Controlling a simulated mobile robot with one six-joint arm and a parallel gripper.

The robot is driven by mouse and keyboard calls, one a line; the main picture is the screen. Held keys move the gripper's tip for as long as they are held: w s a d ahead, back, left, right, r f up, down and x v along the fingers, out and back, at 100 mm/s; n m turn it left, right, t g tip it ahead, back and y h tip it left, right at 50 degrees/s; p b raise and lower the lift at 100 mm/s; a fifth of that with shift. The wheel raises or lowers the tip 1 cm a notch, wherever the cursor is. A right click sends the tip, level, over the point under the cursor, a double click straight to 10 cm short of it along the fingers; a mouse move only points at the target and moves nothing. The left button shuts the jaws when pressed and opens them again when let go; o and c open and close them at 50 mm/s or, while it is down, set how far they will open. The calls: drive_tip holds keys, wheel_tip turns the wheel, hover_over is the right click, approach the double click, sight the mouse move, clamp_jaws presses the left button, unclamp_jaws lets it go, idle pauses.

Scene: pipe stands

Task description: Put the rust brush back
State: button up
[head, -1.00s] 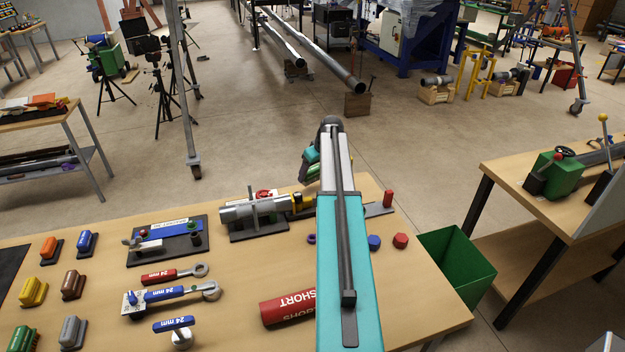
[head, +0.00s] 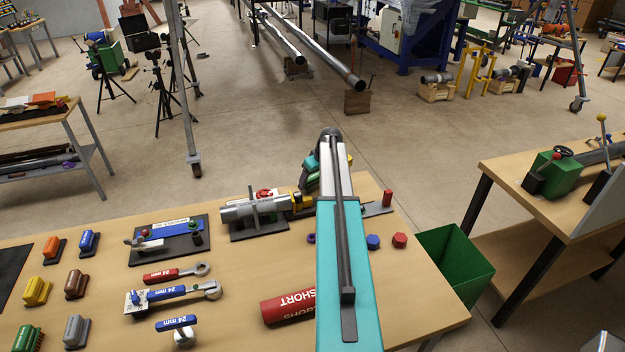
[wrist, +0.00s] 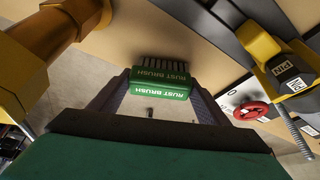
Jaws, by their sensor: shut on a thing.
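The rust brush (wrist: 162,82) is a green block with white lettering and dark bristles. In the wrist view it sits between the two fingers of my gripper (wrist: 160,92), which is shut on it. The bristles point away from me, towards the wooden table top. In the head view my gripper (head: 311,172) is partly hidden behind my arm, above the far edge of the table beside the pipe assembly. Only a little dark green shows there, so the brush is hard to make out.
A grey pipe with a yellow fitting (head: 297,201) lies on the workbench (head: 235,275) close by. The wrist view shows a large yellow fitting (wrist: 35,35), a yellow clamp (wrist: 285,65) and a red wheel (wrist: 250,110). Coloured blocks, wrenches and a red cylinder (head: 287,306) occupy the table. A green bin (head: 455,265) stands right.

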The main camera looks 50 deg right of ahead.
drive_tip(key=shift+f, duration=0.15)
drive_tip(key=o, duration=1.4)
drive_tip(key=shift+c, duration=0.2)
drive_tip(key=shift+r, duration=0.2)
drive_tip(key=b+v, duration=0.4)
drive_tip(key=v, duration=0.8)
